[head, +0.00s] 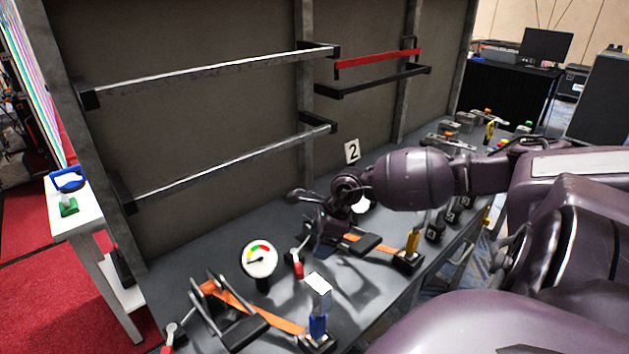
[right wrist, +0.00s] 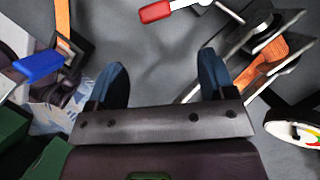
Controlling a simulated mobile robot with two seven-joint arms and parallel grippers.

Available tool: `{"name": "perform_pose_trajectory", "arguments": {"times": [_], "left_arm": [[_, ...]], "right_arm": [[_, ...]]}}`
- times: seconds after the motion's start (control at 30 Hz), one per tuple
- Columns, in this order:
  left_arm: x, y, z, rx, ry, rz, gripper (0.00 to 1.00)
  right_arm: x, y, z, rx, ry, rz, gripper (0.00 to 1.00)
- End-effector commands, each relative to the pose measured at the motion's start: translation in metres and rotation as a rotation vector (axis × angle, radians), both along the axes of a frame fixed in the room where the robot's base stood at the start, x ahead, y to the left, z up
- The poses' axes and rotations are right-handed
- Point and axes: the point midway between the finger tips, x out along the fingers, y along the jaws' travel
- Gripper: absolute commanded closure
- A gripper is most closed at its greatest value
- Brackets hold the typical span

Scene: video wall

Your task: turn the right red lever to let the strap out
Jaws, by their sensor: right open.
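The right red lever (head: 297,265) stands on the grey bench, just left of the right strap's ratchet. It shows at the top of the right wrist view (right wrist: 165,10), beyond my fingertips and apart from them. My right gripper (head: 312,214) is open and empty above the right ratchet; its two dark blue fingers (right wrist: 163,75) point toward the lever side. The orange right strap (right wrist: 270,65) runs through its ratchet, partly hidden by my arm in the head view (head: 358,242). My left gripper is out of view.
A left orange strap (head: 255,312) has another ratchet and a blue handle (head: 318,327). A gauge (head: 259,257) stands left of the lever. A second gauge (right wrist: 295,133) lies right of my fingers. A panel with rails (head: 220,72) rises behind.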

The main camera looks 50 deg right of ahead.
Motion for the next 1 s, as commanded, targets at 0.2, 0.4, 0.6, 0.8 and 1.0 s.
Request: {"name": "perform_pose_trajectory", "arguments": {"times": [0.2, 0.4, 0.6, 0.8, 1.0], "left_arm": [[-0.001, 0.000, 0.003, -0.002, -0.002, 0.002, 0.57], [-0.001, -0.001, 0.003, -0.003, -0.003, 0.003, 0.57], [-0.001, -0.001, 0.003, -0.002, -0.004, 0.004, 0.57], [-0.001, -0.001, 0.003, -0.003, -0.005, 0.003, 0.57], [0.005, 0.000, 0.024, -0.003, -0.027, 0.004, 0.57]], "right_arm": [[-0.005, -0.004, 0.015, 0.000, 0.000, 0.001, 0.24], [-0.005, -0.005, 0.016, 0.001, 0.001, 0.000, 0.24], [-0.005, -0.005, 0.016, 0.001, 0.001, 0.000, 0.24], [-0.005, -0.005, 0.016, 0.001, 0.001, 0.000, 0.24], [-0.003, -0.005, 0.041, 0.001, -0.024, 0.001, 0.24]]}}
